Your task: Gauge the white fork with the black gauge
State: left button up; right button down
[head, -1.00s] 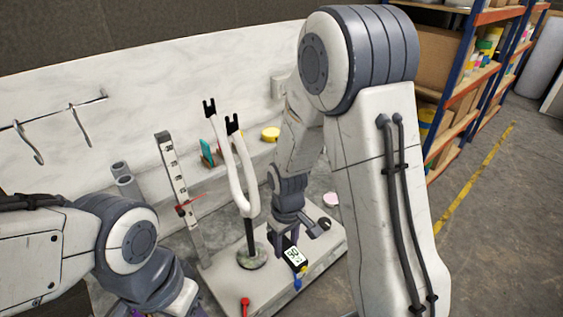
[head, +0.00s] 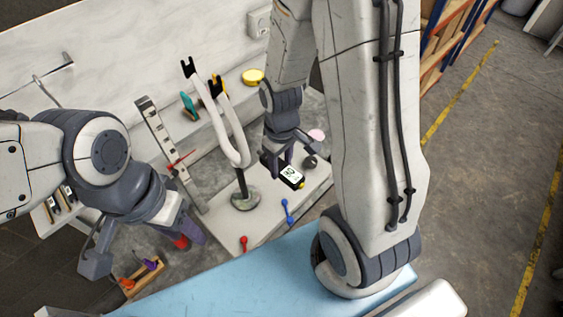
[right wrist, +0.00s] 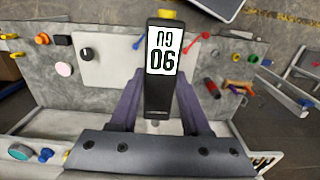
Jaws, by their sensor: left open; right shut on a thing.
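The white fork (head: 234,140) stands upright on a dark round base on the pale board, its two prongs with black tips pointing up. The black gauge (head: 291,176) with its white display is held by my right gripper (head: 284,165), to the right of the fork and apart from it. In the right wrist view the gauge (right wrist: 160,90) sits between the shut fingers, its display showing digits. My left gripper (head: 150,245) is open and empty, at the lower left, in front of the upright scale and well clear of the fork.
A notched upright scale (head: 165,140) with a red pointer stands left of the fork. A blue tool (head: 288,211) and a red tool (head: 244,243) lie near the board's front. A blue surface (head: 240,280) is in front. A yellow round thing (head: 252,76) lies on the rear ledge.

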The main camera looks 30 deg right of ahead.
aim_at(263, 153)
jog(key=shift+w+a+p, duration=0.1)
jog(key=shift+w+a, duration=0.2)
jog(key=shift+w, duration=0.45)
jog(key=shift+w+a+p, duration=0.15)
jog(key=shift+w+a, duration=0.15)
jog(key=shift+w, duration=0.5)
jog(key=shift+w+a+p, duration=0.1)
jog(key=shift+w+a, duration=0.2)
jog(key=shift+w, duration=0.45)
jog(key=shift+w+a, duration=0.3)
jog(key=shift+w, duration=0.55)
jog(key=shift+s, duration=0.1)
dwell(0.4)
jog(key=shift+s+d, duration=0.45)
jog(key=shift+s, duration=0.8)
jog(key=shift+s+d, duration=0.5)
jog(key=shift+s, duration=0.7)
jog(key=shift+s+d, duration=0.45)
jog(key=shift+s, duration=0.8)
jog(key=shift+f, duration=0.1)
